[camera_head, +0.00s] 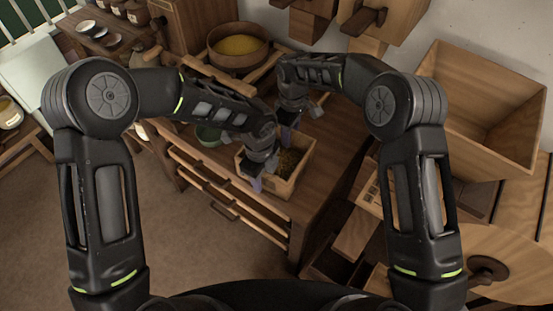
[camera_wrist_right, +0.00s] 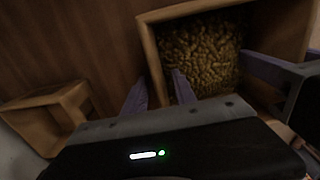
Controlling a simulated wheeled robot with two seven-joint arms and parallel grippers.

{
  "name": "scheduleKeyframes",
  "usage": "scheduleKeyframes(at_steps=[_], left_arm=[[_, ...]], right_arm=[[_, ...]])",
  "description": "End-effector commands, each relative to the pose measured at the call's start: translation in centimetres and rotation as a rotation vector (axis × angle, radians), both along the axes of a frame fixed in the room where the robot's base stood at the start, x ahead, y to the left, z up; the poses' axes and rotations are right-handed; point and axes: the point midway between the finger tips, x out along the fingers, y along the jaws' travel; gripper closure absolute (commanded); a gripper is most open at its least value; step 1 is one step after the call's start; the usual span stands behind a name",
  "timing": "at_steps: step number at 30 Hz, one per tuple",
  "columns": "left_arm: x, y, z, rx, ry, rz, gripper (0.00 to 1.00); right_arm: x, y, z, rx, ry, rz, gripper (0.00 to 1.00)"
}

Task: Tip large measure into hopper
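The large measure appears to be the square wooden box (camera_head: 277,192) filled with brown grain, standing upright on the wooden bench. It also shows in the right wrist view (camera_wrist_right: 152,62). My left gripper (camera_head: 257,182) is at its near left side; its grip is unclear. My right gripper (camera_head: 287,136) is at its far side. In the right wrist view my right gripper's two fingers (camera_wrist_right: 158,88) stand apart on either side of a box wall, one inside over the grain, with small gaps showing. The hopper is probably the big open wooden bin (camera_head: 490,105) at right; it looks empty.
A round wooden tub (camera_head: 237,52) of yellow meal stands at the back of the bench. A green bowl (camera_head: 208,135) sits left of the box. A smaller wooden box (camera_wrist_right: 50,112) shows in the right wrist view. A round wooden lid with a knob (camera_head: 490,268) is at lower right.

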Motion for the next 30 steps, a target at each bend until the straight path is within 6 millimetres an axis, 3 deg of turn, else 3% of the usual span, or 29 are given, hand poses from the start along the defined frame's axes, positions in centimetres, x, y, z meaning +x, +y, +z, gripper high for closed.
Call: scheduleKeyframes(at_steps=[11, 23, 30], left_arm=[[0.04, 0.02, -0.58, 0.0, -0.001, 0.0, 0.67], [0.02, 0.02, -0.56, 0.0, -0.001, 0.0, 1.0], [0.02, 0.02, -0.56, 0.0, -0.001, 0.0, 1.0]], right_arm=[[0.01, -0.03, -0.59, -0.001, -0.001, -0.001, 0.67], [0.02, -0.01, -0.56, -0.001, -0.001, 0.0, 1.0], [0.02, -0.02, -0.56, 0.0, -0.001, 0.0, 1.0]])
